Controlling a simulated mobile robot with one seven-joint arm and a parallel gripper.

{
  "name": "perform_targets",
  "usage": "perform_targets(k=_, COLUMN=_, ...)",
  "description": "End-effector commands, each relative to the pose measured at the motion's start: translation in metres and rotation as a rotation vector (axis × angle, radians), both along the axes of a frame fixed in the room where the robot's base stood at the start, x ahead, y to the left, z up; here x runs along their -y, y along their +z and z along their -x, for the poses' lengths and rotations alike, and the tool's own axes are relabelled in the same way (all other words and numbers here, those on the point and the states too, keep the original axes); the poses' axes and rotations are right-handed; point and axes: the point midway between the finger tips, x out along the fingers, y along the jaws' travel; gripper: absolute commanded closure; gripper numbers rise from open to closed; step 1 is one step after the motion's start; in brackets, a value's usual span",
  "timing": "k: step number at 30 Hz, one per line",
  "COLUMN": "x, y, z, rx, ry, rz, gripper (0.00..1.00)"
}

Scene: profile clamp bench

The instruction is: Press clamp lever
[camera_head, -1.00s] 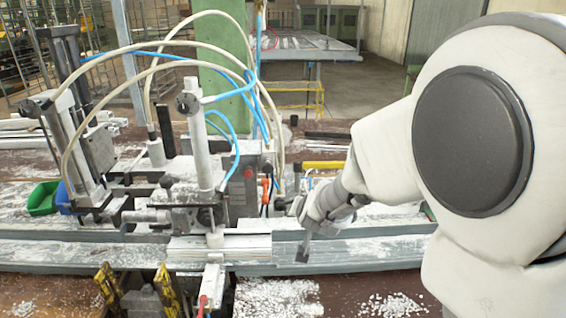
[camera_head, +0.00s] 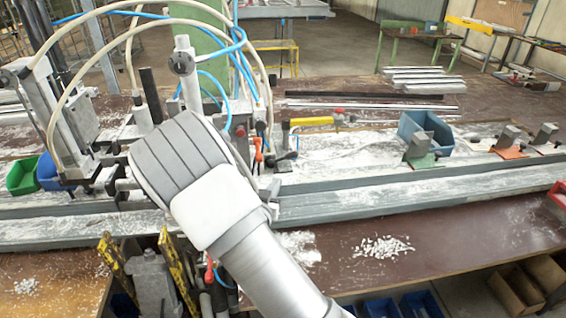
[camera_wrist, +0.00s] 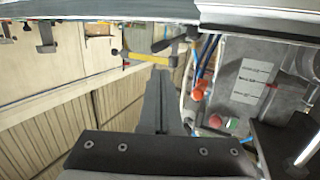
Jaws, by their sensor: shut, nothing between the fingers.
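My gripper (camera_wrist: 160,78) shows in the wrist view as two dark fingers shut together with nothing between them. In the head view my wrist and forearm cover most of it, so its tips cannot be made out there. The clamp bench's red-orange lever (camera_head: 258,150) stands just right of my wrist in the head view. A red-orange lever part (camera_wrist: 199,91) also shows in the wrist view, to the right of my fingers and apart from them in the picture. I cannot tell which lever is meant.
A grey box with a label (camera_wrist: 252,82) and hoses crowd the wrist view's right side. The long metal rail (camera_head: 400,203) crosses the bench. A blue bin (camera_head: 425,132) and small metal stops (camera_head: 509,140) stand to the right.

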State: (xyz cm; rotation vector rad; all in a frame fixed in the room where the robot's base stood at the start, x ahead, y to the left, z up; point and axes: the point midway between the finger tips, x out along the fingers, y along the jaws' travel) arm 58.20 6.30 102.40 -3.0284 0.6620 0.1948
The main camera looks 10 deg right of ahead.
Motion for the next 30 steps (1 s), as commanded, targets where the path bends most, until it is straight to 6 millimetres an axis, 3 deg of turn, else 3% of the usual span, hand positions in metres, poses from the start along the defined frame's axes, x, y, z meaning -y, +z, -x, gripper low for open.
perform_targets(k=17, x=0.004, y=-0.001, z=-0.007, rx=0.011, ry=-0.003, rz=0.014, gripper=1.0)
perform_targets(k=30, x=0.04, y=-0.01, z=-0.083, rx=0.013, ry=-0.004, rz=0.015, gripper=1.0)
